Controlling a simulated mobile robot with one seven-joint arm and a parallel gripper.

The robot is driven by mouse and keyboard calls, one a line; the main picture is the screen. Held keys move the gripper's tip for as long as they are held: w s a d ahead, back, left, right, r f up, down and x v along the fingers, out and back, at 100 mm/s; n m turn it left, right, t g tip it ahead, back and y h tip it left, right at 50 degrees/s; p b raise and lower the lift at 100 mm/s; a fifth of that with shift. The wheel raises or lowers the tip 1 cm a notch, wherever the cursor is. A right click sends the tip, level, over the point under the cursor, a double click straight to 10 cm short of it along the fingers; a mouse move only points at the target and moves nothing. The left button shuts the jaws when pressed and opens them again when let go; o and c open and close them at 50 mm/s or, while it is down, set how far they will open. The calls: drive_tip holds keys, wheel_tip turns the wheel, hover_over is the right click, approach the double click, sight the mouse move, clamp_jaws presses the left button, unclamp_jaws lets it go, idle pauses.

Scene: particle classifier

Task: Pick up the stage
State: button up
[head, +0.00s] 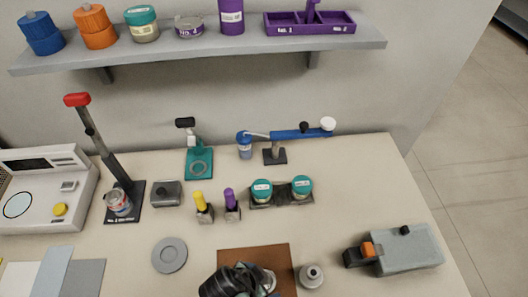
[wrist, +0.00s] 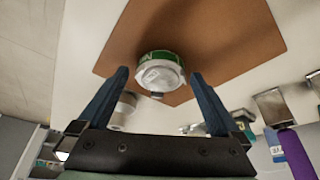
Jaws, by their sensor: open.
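No part in view is clearly marked as the stage. In the wrist view, a round white piece with a green band and a printed label (wrist: 160,74) stands on a brown mat (wrist: 225,35). My gripper (wrist: 160,73) is open, with one blue finger on each side of this piece. I cannot tell whether the fingers touch it. In the head view my dark gripper (head: 240,285) is over the brown mat (head: 262,252) at the front edge and hides most of the piece.
A grey bottle (head: 311,276) stands close right of the mat, and a flat grey disc (head: 169,255) lies to its left. Behind are yellow (head: 202,205) and purple (head: 231,203) topped bottles and a rack (head: 283,194) with two teal-lidded jars. A grey box (head: 408,250) is at right.

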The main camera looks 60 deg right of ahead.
drive_tip(key=c, duration=1.4)
